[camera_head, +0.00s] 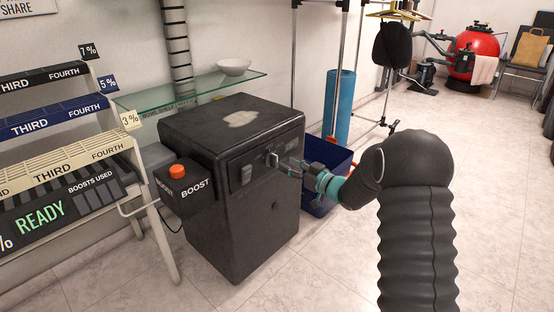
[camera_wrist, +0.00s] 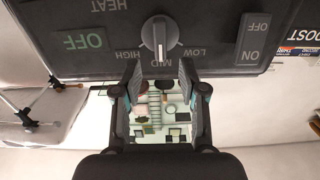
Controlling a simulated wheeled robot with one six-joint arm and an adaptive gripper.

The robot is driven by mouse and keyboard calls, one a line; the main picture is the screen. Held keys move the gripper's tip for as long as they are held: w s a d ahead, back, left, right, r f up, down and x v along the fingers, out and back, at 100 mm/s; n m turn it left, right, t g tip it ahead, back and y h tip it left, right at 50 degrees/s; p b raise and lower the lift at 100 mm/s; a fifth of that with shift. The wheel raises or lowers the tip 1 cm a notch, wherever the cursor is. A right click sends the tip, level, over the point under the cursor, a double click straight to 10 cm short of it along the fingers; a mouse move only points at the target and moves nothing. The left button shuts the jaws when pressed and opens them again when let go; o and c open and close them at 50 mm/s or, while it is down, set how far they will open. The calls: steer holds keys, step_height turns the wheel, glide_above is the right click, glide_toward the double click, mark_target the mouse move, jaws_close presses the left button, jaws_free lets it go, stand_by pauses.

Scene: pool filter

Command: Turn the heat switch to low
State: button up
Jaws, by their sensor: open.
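The heat switch is a dark round knob (camera_wrist: 160,33) on the box's black panel (camera_wrist: 215,50), with labels upside down in the wrist view. Its white pointer line points down in that picture, toward the MID label. LOW lies to the right of MID, HIGH to the left, and a green OFF further left. My gripper (camera_wrist: 159,76) is open, with one fingertip either side of the knob's lower end in the picture. I cannot tell whether they touch it.
A rocker switch (camera_wrist: 253,38) marked ON and OFF is right of the knob in the wrist view. A red-button BOOST box (camera_head: 186,187) is at the black box's left. A blue bin (camera_head: 320,205) stands behind my gripper. A glass shelf (camera_head: 190,92) holds a white bowl (camera_head: 233,67).

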mark_target(277, 159)
steer(key=x, duration=0.5)
steer(key=shift+w+a, duration=0.2)
steer(key=shift+a, duration=0.1)
jaws_close()
